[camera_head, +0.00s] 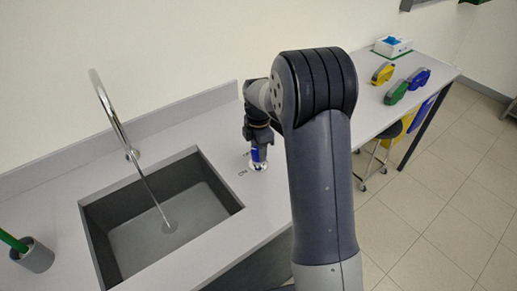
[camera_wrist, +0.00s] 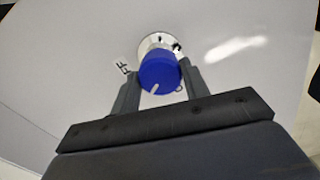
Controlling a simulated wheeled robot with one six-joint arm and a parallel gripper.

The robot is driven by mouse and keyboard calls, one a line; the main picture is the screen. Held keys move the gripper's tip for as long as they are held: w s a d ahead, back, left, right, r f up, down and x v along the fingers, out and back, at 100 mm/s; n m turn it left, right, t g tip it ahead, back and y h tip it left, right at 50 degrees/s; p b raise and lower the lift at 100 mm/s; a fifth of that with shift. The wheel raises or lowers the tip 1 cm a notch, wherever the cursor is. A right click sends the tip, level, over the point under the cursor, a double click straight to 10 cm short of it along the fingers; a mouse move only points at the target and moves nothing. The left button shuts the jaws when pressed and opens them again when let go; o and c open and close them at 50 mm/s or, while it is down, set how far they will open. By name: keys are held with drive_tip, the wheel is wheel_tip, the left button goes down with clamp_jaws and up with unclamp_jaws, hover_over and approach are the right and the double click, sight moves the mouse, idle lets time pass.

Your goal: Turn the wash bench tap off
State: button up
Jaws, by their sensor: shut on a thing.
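The tap knob (camera_wrist: 160,74) is a blue round cap with a white pointer line, on a pale round base on the bench top. The line points to the lower left in the wrist view. My gripper (camera_wrist: 158,84) is shut on the knob, one finger on each side. In the head view the blue knob (camera_head: 259,155) shows below my wrist, right of the sink. The chrome tap spout (camera_head: 108,105) arches over the grey sink (camera_head: 130,235), and a thin stream of water (camera_head: 151,190) runs from it to the drain.
A grey cup (camera_head: 36,257) with a green-handled brush stands left of the sink. A side table at the right holds yellow, green and blue tools (camera_head: 396,92) and a tissue-like box (camera_head: 393,47).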

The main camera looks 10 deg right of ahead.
drive_tip(key=m, duration=0.6)
drive_tip(key=shift+m+b, duration=0.35)
drive_tip(key=shift+m, duration=0.05)
idle(0.3)
drive_tip(key=o, duration=1)
wheel_tip(320, 180, up, 11)
drive_tip(key=b, duration=0.1)
drive_tip(key=shift+f, duration=0.15)
